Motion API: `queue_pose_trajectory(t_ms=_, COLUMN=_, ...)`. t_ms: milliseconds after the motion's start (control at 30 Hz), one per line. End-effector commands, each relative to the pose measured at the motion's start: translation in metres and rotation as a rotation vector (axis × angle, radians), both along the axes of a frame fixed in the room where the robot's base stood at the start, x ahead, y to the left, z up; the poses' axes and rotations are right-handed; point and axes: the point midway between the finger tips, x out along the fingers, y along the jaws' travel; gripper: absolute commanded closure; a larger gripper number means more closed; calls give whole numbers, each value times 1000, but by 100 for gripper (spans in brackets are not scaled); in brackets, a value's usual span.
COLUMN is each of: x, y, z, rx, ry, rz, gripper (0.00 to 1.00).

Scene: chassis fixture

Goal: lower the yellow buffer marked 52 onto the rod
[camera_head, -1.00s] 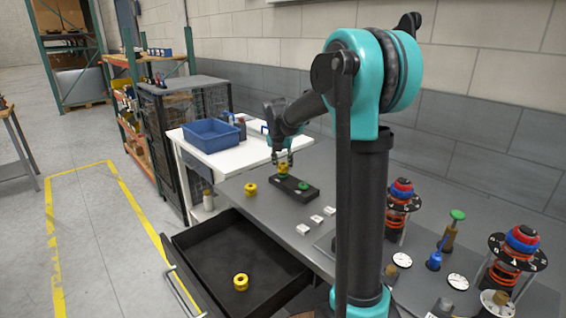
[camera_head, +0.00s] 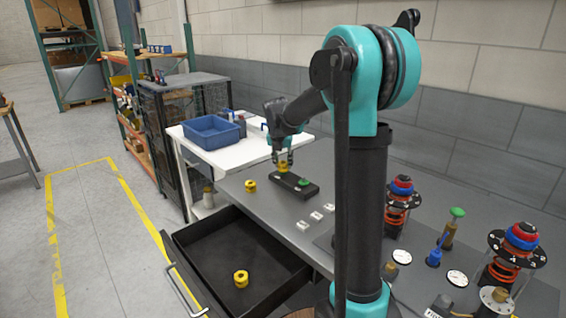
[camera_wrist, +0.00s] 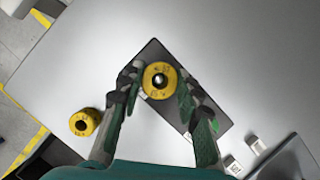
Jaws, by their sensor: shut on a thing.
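My gripper (camera_wrist: 157,84) is shut on a yellow buffer (camera_wrist: 160,80), a ring whose marking is too small to read surely. A bright round metal spot shows in its central hole; I cannot tell whether the rod passes through it. In the head view my gripper (camera_head: 283,161) holds the buffer (camera_head: 283,167) over the left end of a black base (camera_head: 297,191). The base also shows under the buffer in the wrist view (camera_wrist: 197,107). The rod is mostly hidden, and I cannot tell the gap beneath the buffer.
A green-topped piece (camera_head: 304,183) stands on the base's right part. Another yellow buffer (camera_head: 251,186) lies left of the base, and one (camera_head: 241,278) lies in the open drawer (camera_head: 205,240). Several small white blocks (camera_head: 303,225) lie in front. A blue bin (camera_head: 211,131) stands behind.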

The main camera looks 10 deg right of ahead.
Motion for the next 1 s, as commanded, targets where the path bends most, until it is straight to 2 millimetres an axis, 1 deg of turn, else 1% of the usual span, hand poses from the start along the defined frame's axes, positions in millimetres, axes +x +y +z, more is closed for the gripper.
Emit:
queue_pose_trajectory(t_ms=667, x=0, y=0, z=-3, rx=0, ry=0, rz=0, gripper=93)
queue_pose_trajectory(t_ms=700, x=0, y=0, z=-3, rx=0, ry=0, rz=0, gripper=62)
queue_pose_trajectory(t_ms=867, x=0, y=0, z=-3, rx=0, ry=0, rz=0, gripper=42)
queue_pose_trajectory(t_ms=1000, x=0, y=0, z=-3, rx=0, ry=0, rz=0, gripper=42)
